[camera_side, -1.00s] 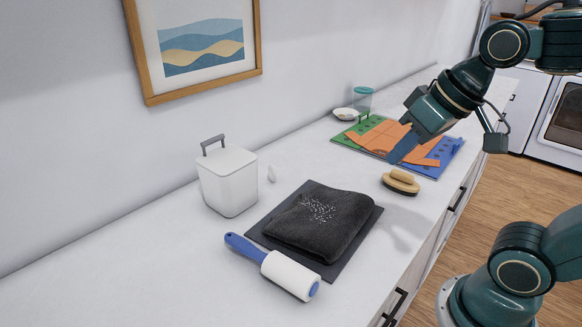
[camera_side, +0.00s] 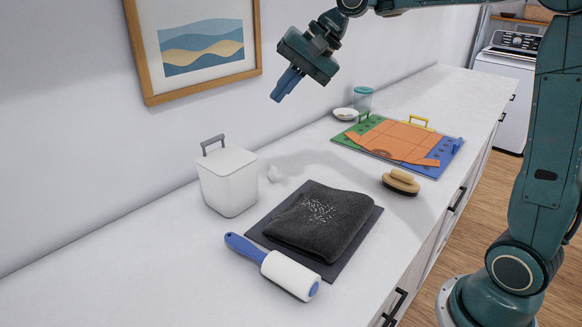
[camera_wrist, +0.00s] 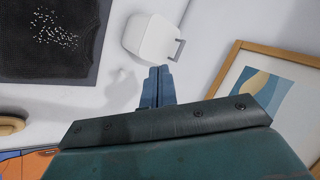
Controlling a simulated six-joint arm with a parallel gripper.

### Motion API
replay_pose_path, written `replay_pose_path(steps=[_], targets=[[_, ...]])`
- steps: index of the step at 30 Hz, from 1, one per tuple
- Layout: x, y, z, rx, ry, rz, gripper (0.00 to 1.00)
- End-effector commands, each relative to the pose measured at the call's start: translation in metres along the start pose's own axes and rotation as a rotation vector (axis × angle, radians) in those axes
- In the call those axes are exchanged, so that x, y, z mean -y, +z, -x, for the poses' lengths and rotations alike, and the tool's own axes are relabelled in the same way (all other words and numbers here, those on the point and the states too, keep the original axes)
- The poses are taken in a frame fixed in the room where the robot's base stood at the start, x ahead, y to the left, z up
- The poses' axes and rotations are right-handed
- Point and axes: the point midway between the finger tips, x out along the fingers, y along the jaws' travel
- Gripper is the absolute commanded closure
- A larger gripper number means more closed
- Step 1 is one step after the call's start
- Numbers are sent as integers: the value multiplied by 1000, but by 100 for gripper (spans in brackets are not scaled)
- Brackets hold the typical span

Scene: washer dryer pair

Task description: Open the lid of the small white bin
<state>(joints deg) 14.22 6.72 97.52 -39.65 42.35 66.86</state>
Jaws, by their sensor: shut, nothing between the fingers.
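The small white bin (camera_side: 229,184) stands upright on the counter near the wall, left of centre in the side view. Its lid is down, with a grey handle (camera_side: 213,144) standing up at its back left edge. In the wrist view the bin (camera_wrist: 150,38) is at top centre, with the grey handle (camera_wrist: 177,50) on its right side. My gripper (camera_side: 283,92) is in the air, above and to the right of the bin, apart from it, fingers pointing down and left. In the wrist view its blue fingers (camera_wrist: 158,75) are together and empty.
A dark folded towel (camera_side: 322,218) with white specks lies on a mat, with a lint roller (camera_side: 275,268) in front. A brush (camera_side: 401,182) and a folding board with an orange garment (camera_side: 393,140) lie farther right. A framed picture (camera_side: 254,40) hangs on the wall.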

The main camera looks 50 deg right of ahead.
Motion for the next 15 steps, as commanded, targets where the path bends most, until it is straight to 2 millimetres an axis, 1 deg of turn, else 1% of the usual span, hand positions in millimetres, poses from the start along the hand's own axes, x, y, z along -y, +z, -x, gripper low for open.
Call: replay_pose_path(steps=[1,7,11,15], targets=[[2,-12,-8,14,-10,-43,100],[10,-47,-35,74,-54,-205,100],[10,-69,-52,119,-78,-311,100],[5,-91,-72,171,-97,-427,100]])
